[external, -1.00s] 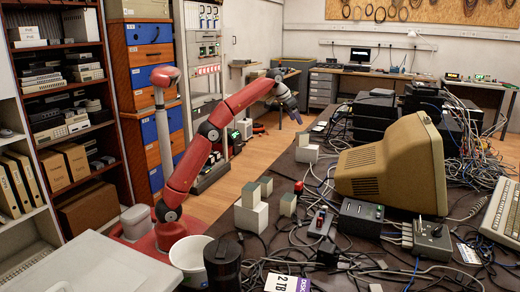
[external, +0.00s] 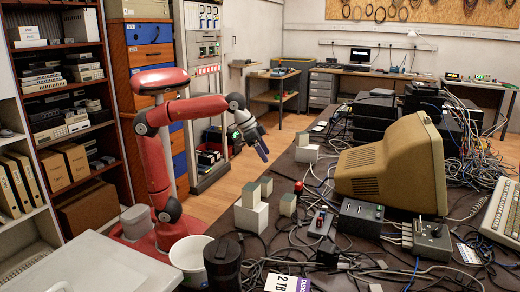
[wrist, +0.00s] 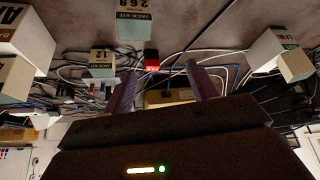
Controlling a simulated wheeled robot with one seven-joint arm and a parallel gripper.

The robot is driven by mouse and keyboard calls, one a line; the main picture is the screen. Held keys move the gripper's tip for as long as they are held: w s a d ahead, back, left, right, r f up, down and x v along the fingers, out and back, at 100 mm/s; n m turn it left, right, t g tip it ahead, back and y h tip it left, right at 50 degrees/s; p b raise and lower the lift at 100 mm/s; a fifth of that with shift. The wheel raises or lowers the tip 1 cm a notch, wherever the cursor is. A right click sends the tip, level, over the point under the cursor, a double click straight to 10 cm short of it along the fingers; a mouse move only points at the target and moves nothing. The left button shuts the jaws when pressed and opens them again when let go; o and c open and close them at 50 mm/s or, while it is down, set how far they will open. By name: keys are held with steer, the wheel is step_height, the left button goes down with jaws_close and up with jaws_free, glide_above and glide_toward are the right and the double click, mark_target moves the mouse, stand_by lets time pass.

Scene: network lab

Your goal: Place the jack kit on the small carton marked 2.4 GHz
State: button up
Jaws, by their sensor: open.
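A second pale green box also with JACK KIT lettering (wrist: 101,62) is left of centre. My gripper (wrist: 160,72) is open and empty, its two purple fingers apart. In the external view my gripper (external: 262,152) hangs in the air at the table's left edge, clear of the boxes. Pale green-grey boxes (external: 288,205) stand on the table, near white cartons (external: 252,215).
Another white carton (external: 306,155) with a small block on it stands farther back. A beige monitor (external: 390,165), a dark switch box (external: 360,217) and many loose cables crowd the table. A red item (external: 298,187) is beside the boxes.

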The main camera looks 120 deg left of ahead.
steer(key=s+d+f+m+h, duration=0.1)
steer(key=s+d+f+m, duration=0.1)
steer(key=s+d+f, duration=0.5)
steer(key=s+d+f+m+h, duration=0.1)
steer(key=s+d+f+m, duration=0.1)
steer(key=s+d+f, duration=0.5)
step_height(320, 180, down, 4)
steer(key=shift+s+d+f, duration=0.25)
steer(key=shift+s, duration=0.55)
